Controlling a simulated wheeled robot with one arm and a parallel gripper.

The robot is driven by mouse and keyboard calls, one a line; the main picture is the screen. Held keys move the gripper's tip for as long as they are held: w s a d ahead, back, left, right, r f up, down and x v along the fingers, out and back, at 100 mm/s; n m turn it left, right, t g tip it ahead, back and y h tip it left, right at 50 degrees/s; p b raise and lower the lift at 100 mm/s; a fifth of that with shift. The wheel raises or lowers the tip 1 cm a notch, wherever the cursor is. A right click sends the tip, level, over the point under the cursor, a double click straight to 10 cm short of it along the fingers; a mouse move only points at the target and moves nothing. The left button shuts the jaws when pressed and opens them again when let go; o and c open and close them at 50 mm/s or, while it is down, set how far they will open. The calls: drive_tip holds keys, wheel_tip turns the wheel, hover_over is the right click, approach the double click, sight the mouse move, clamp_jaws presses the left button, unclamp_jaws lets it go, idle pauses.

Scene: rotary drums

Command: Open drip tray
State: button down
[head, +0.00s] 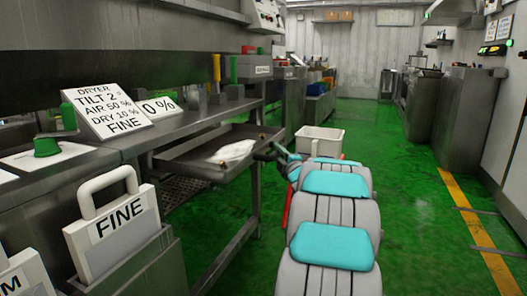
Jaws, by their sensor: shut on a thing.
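The drip tray (180,160) is a shallow dark metal tray under the work counter at the centre left. It sticks out from under the counter toward the aisle, with a white cloth-like item (233,151) lying in it. My gripper (273,150) is at the tray's right front edge, shut on what appears to be its handle. The fingers are small and dark here, and the handle is mostly hidden by them. My grey arm with turquoise pads reaches up to it from the bottom.
A metal counter (190,122) with a sign reading DRYER (107,105) runs along the left. A FINE plate (113,226) stands at the lower left. A pale bin (320,141) stands behind my arm. The green aisle floor (425,225) on the right is clear.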

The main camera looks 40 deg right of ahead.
drive_tip(key=shift+s+d+f, duration=0.1)
drive_tip(key=shift+s+d, duration=0.1)
drive_tip(key=shift+s, duration=0.25)
drive_tip(key=shift+s+d, duration=0.15)
drive_tip(key=shift+s, duration=0.3)
drive_tip(key=c, duration=0.6)
unclamp_jaws()
drive_tip(key=shift+v, duration=3.9)
